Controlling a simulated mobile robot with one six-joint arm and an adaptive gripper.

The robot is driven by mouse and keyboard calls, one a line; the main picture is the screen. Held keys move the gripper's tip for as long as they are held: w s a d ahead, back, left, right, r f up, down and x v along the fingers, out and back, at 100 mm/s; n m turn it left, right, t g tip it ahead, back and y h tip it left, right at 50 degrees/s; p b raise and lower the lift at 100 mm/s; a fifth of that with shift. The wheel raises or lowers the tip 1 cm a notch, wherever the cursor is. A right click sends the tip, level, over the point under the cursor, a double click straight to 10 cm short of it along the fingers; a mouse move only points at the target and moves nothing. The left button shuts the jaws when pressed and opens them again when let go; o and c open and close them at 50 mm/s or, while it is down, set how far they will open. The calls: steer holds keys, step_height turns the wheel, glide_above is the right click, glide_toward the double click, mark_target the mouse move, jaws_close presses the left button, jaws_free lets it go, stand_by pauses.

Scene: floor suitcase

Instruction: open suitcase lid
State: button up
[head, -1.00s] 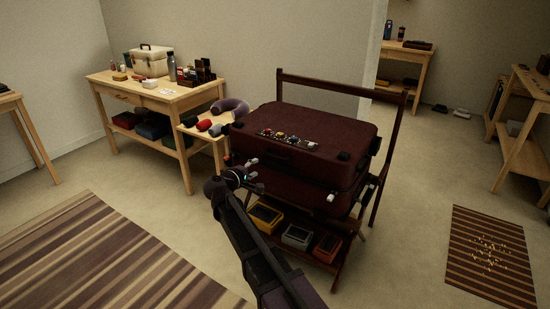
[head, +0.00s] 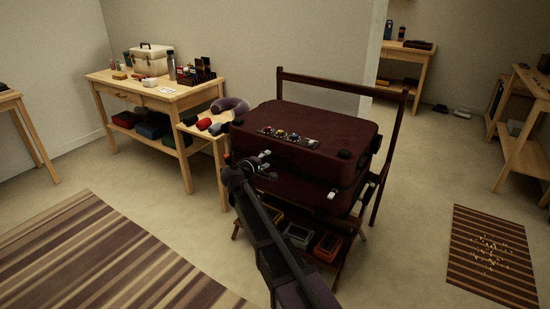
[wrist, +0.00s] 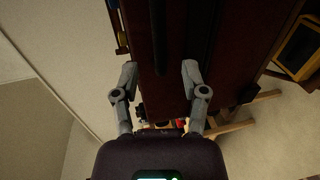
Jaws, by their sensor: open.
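The dark red suitcase (head: 335,131) lies flat on a dark wooden rack, its lid down over the lower half. A seam runs along its front, and pale latches show on that side. My gripper (head: 269,165) is open and empty at the front left of the suitcase, with its fingers towards the front face. In the wrist view my gripper (wrist: 160,72) has its two grey fingers spread wide before the dark suitcase face (wrist: 235,45). I cannot tell whether a finger touches the suitcase.
A strip of small colourful items (head: 288,137) lies on the lid. The rack (head: 340,85) has a tall back bar and small bins (head: 298,235) below. A wooden table (head: 160,95) with a white case stands at the left. Striped rugs lie on the open floor either side.

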mark_target(274, 155)
steer(key=shift+b+x, duration=0.5)
steer(key=shift+x, duration=2.65)
steer(key=shift+c, duration=0.2)
steer(key=shift+r, duration=0.1)
jaws_close()
